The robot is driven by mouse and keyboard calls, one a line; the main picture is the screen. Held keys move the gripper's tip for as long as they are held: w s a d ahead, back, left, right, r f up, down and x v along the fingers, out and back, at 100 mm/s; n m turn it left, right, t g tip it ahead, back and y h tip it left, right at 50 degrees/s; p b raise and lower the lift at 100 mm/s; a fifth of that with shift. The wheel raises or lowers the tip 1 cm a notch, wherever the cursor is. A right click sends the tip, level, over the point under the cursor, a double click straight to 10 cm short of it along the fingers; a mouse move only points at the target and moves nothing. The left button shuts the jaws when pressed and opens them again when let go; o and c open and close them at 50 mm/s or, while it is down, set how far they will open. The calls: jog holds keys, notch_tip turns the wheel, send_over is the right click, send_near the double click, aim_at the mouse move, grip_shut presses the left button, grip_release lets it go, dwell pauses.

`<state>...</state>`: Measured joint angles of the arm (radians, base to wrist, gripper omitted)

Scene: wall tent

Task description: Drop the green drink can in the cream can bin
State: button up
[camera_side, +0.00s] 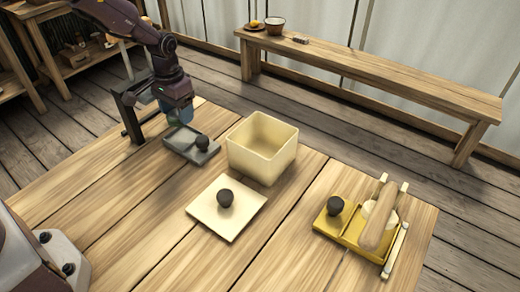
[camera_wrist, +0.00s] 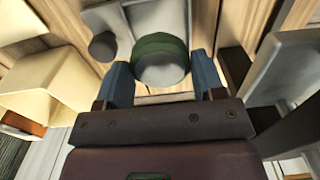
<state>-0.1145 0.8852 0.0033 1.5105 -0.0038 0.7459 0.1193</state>
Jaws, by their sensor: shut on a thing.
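My gripper (camera_side: 179,116) is low over the left part of the table, left of the cream bin. In the wrist view its two blue fingers (camera_wrist: 163,82) are shut on the green drink can (camera_wrist: 160,43), which shows a green band and a pale grey end. The can cannot be made out clearly in the side view. The cream can bin (camera_side: 262,147) is an open-topped square box standing upright on the table. It also shows at the left of the wrist view (camera_wrist: 42,88), apart from the can.
A grey plate (camera_side: 176,150) with a dark knob lies just below my gripper. A cream plate (camera_side: 210,221) with a dark knob lies before the bin. A yellow tray (camera_side: 352,238) with a wooden roller stands right. A dark frame (camera_side: 128,112) stands left of my gripper.

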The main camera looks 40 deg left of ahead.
dwell(0.4)
notch_tip(320, 180, up, 10)
jog(key=r, duration=0.1)
jog(key=w+d, duration=0.3)
jog(key=d, duration=0.9)
jog(key=w+d, duration=0.4)
jog(key=d, duration=0.7)
jog(key=shift+s+a+f, duration=0.1)
jog(key=shift+s+f, duration=0.05)
jog(key=shift+f, duration=2.8)
jog(key=shift+s+f, duration=0.1)
jog(key=shift+f, duration=2.85)
jog(key=o, duration=0.8)
jog(key=shift+r, duration=0.1)
